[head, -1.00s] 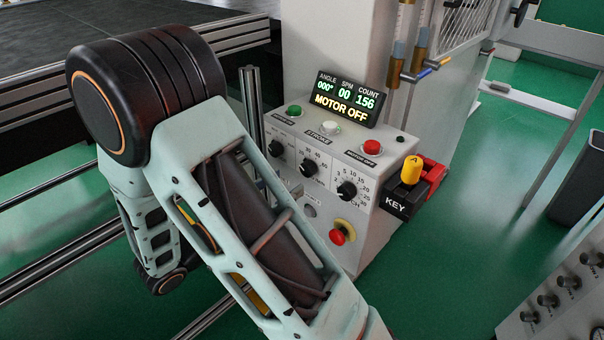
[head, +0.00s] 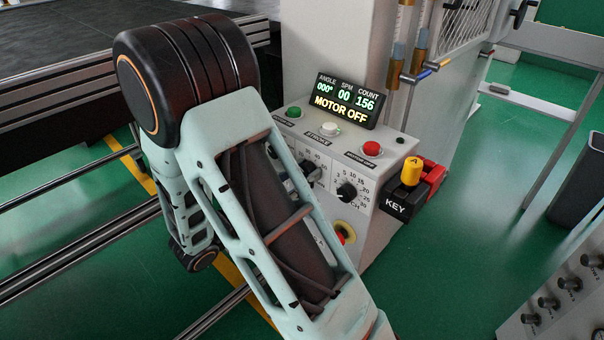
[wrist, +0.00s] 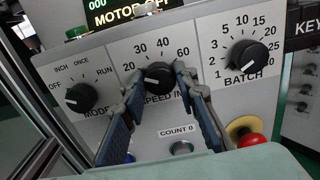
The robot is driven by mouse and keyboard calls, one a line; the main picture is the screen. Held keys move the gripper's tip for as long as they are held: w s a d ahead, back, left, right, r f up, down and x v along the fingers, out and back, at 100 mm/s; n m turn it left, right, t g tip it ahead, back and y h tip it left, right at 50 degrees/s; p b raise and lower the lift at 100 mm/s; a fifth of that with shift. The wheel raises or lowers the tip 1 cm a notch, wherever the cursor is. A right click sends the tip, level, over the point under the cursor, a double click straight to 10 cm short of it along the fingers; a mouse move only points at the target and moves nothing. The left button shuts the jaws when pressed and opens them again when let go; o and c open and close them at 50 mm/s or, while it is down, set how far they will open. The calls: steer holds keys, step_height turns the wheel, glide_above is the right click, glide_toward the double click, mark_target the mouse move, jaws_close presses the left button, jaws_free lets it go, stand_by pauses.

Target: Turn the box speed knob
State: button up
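The speed knob (wrist: 158,77) is a round black knob on the control box (wrist: 135,60), in the middle of its row, under a scale reading 20 to 60. Its white mark seems to point left, toward the 20. My gripper (wrist: 159,83) is open, with one blue-grey finger at each side of the speed knob. I cannot tell whether the fingers touch it. They cover parts of the speed label. In the head view the speed knob (head: 308,168) shows just beside my arm, which hides my gripper.
The mode knob (wrist: 80,97) is left, the batch knob (wrist: 248,56) right. A red button (wrist: 251,141) in a yellow ring and a count button (wrist: 181,148) sit below. The display (head: 346,100) reads MOTOR OFF. A yellow key (head: 411,170) projects at the box's right.

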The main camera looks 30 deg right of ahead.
steer(key=c, duration=0.4)
steer(key=m+b, duration=0.3)
steer(key=shift+f+m, duration=0.2)
steer(key=shift+m, duration=0.1)
steer(key=shift+r+m+b, duration=0.1)
steer(key=shift+m+b, duration=1.55)
steer(key=shift+m, duration=0.35)
steer(key=shift+r, duration=0.1)
steer(key=o, duration=1.2)
